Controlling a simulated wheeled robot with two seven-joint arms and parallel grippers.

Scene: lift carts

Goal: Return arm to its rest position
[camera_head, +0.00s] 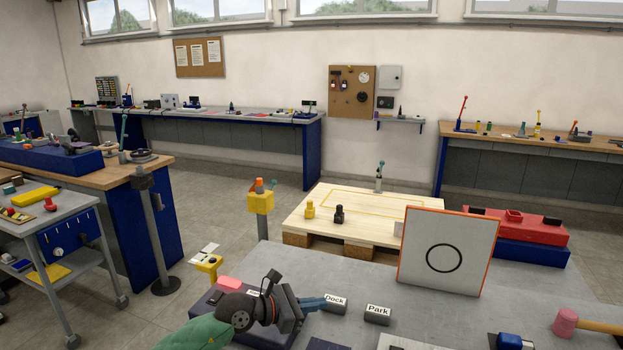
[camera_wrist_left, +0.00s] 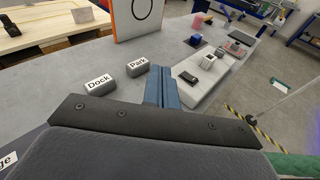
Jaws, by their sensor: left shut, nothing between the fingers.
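My left arm comes in at the bottom of the head view. Its gripper (camera_head: 312,304) has blue fingers pressed together, pointing right over the grey tabletop. The fingers also show in the left wrist view (camera_wrist_left: 161,90), shut and empty. A grey block labelled Dock (camera_head: 335,303) lies by the fingertips in the head view; I cannot tell whether they touch. A grey block labelled Park (camera_head: 378,313) lies to its right. In the left wrist view the Dock block (camera_wrist_left: 100,84) and the Park block (camera_wrist_left: 137,67) lie ahead and left of the fingers, apart from them. My right gripper is not seen.
A white panel with an orange edge and black circle (camera_head: 447,250) stands on the grey table (camera_head: 400,287). A pink-headed mallet (camera_head: 566,323) and a blue item (camera_head: 510,341) are at lower right. A wooden pallet (camera_head: 370,222) is behind; a yellow-topped post (camera_head: 261,203) stands left of it.

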